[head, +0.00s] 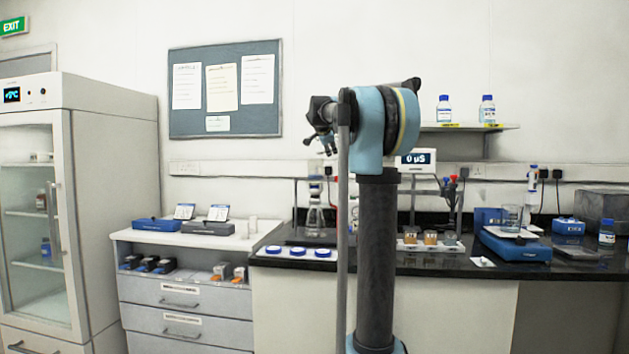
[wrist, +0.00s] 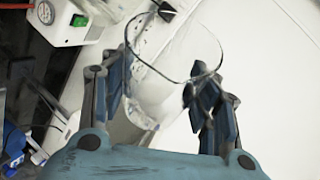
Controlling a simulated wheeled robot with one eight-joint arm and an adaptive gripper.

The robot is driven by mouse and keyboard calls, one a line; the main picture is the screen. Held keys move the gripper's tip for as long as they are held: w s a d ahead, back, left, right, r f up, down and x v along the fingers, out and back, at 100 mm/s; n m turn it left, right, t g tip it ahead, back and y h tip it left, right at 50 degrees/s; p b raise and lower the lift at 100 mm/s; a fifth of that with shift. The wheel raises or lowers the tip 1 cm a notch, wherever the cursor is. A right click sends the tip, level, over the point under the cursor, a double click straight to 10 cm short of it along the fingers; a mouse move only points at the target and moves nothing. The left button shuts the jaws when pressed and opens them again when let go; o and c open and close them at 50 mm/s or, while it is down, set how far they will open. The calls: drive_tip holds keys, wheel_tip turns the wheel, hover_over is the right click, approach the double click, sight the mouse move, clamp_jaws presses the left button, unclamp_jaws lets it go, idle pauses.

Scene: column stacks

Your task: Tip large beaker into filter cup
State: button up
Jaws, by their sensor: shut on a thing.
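My gripper (wrist: 162,92) is shut on the large beaker (wrist: 178,55), a clear glass vessel between its two fingers in the wrist view. The beaker's dark rim outline shows; I cannot tell how full it is. In the head view my arm stands in the middle, its end raised above the bench; the beaker is not clearly seen there. A clear conical glass flask (head: 314,217) stands on the bench left of my arm, with what looks like the filter cup (head: 314,189) on top. The held beaker is apart from the bench in the wrist view.
A pump-like box with a gauge and green switch (wrist: 78,21) shows at the wrist view's top left.

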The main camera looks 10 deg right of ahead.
drive_tip(key=shift+s+a+r+n+t+h, duration=0.1)
drive_tip(key=shift+a+r+n+t+h, duration=0.2)
drive_tip(key=shift+n+h, duration=0.1)
drive_tip(key=shift+d+f+m+g+y, duration=0.5)
drive_tip(key=shift+d+m+y, duration=0.1)
drive_tip(key=shift+m+y, duration=0.15)
drive_tip(key=shift+f+m+y, duration=0.15)
drive_tip(key=shift+m+y, duration=0.1)
